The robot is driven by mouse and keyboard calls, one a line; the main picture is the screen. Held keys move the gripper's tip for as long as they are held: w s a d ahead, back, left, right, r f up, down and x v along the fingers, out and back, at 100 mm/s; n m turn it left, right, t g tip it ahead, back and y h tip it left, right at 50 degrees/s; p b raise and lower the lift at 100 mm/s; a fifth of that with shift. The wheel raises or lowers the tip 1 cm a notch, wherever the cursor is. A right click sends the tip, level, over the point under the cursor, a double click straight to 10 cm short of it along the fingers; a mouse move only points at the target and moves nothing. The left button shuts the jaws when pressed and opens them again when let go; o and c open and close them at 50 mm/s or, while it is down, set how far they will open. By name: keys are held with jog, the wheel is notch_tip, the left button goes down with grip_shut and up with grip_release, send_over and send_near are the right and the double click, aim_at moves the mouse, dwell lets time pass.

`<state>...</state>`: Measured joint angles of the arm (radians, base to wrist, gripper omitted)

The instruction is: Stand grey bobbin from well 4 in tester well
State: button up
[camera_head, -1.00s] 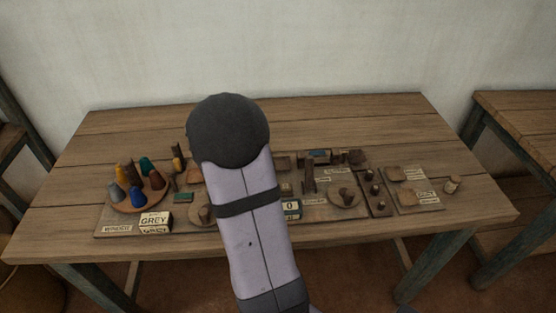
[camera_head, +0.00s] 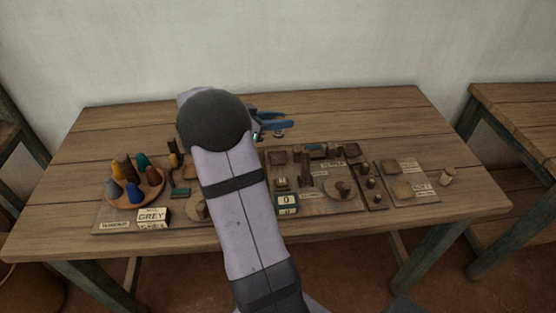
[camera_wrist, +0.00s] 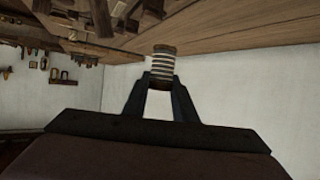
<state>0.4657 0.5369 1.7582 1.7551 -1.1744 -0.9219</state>
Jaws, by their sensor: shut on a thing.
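My gripper (camera_wrist: 162,84) is shut on a ribbed bobbin (camera_wrist: 163,62) with pale grey and dark bands, held at the fingertips in the wrist view. In the head view my gripper (camera_head: 284,124) shows blue fingers to the right of my dark arm joint, apparently above the rear of the table; the bobbin is hard to make out there. A board (camera_head: 322,203) right of my arm carries a counter reading 0 (camera_head: 287,202), an upright post and a round disc (camera_head: 341,190). I cannot tell which hole is the tester well or well 4.
A round tray (camera_head: 130,208) at left holds several coloured cones, beside a GREY card (camera_head: 153,215). My arm hides the middle; the rear table is mostly clear.

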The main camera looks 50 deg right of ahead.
jog(key=shift+f, duration=5.05)
jog(key=shift+f, duration=0.1)
jog(key=o, duration=1)
jog(key=shift+w, duration=0.1)
jog(key=v, duration=1.2)
jog(key=shift+b, duration=0.4)
